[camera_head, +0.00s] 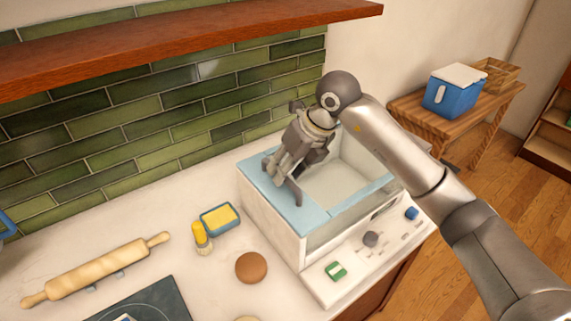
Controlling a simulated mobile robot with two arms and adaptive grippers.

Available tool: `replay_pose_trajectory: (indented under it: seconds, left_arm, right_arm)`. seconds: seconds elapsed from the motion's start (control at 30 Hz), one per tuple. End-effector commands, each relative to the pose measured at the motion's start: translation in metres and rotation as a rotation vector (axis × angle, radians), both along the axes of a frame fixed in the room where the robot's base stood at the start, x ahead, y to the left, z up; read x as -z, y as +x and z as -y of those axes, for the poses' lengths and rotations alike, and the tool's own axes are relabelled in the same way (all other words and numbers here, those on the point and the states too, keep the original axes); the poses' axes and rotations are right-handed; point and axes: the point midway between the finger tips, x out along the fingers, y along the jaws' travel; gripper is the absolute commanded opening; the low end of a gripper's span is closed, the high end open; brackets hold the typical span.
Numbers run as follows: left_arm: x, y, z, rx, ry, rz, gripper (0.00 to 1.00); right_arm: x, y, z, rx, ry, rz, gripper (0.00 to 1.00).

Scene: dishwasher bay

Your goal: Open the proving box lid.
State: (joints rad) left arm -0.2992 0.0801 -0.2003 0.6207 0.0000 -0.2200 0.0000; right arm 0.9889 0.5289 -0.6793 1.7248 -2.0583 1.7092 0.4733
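The proving box (272,225) is a white box with pale blue top edges, on the counter at the centre. A flat pale blue panel, seemingly its lid (290,213), covers the left part of the top. The right part is uncovered, and the white interior shows there. My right gripper (283,180) points down over this panel with its dark fingers spread apart and nothing seen between them. Whether the fingertips touch the panel I cannot tell. My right arm hides the box's back right part. My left gripper is out of view.
A wooden shelf (190,45) juts out above. A blue cooler (450,97) stands on a side table.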

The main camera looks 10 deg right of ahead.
Motion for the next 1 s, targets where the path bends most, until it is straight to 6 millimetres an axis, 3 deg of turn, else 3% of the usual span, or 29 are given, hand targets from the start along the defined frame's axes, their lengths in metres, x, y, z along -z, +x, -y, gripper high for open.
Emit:
replay_pose_trajectory:
  seconds: [0.37, 0.67, 1.0]
  left_arm:
    - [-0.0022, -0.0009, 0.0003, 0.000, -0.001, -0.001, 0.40]
    - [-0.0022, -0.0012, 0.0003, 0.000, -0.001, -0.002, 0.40]
    - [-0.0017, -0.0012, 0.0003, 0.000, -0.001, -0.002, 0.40]
  right_arm:
    - [0.0075, 0.0023, -0.0028, -0.002, 0.000, 0.002, 0.35]
    - [0.0071, 0.0022, -0.0026, -0.001, 0.000, 0.001, 0.00]
    - [0.0070, 0.0029, -0.0037, -0.001, 0.000, 0.002, 0.00]
